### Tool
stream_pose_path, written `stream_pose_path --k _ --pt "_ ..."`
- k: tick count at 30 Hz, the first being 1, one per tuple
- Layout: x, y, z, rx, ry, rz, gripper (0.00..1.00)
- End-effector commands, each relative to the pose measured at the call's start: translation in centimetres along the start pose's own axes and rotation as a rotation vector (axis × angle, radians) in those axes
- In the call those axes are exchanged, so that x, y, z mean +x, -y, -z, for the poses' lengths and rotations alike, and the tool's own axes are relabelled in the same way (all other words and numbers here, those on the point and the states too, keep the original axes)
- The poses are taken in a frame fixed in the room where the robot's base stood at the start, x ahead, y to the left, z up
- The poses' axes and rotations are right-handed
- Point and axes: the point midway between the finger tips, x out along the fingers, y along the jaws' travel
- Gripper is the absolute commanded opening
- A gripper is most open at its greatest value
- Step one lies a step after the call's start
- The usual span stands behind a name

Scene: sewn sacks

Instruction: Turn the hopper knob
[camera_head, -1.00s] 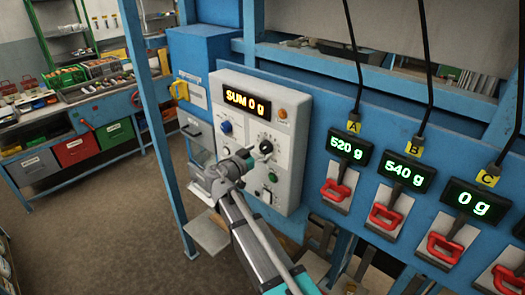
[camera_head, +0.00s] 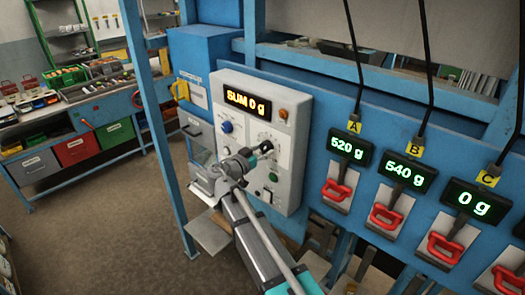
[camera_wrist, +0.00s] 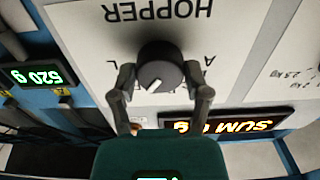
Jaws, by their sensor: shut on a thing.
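The hopper knob (camera_wrist: 161,70) is a round black dial with a white pointer mark, on a light grey panel (camera_head: 232,82). In the wrist view the panel appears upside down, with the word HOPPER above the knob. The white mark points down and slightly left in that picture. My gripper (camera_wrist: 162,80) has one finger on each side of the knob and is shut on it. In the head view my gripper (camera_head: 260,152) is at the panel front and largely hides the knob.
The panel carries an orange SUM 0 g display (camera_head: 247,101), a blue button (camera_head: 226,127) and a green button (camera_head: 273,177). To the right are red handles (camera_head: 337,191) below displays reading 520 g, 540 g and 0 g. A blue post (camera_head: 158,130) stands to the left.

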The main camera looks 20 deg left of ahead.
Motion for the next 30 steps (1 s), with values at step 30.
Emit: stream_pose_path --k 30 --pt "0.21 -0.11 0.13 -0.575 -0.003 -0.003 0.14"
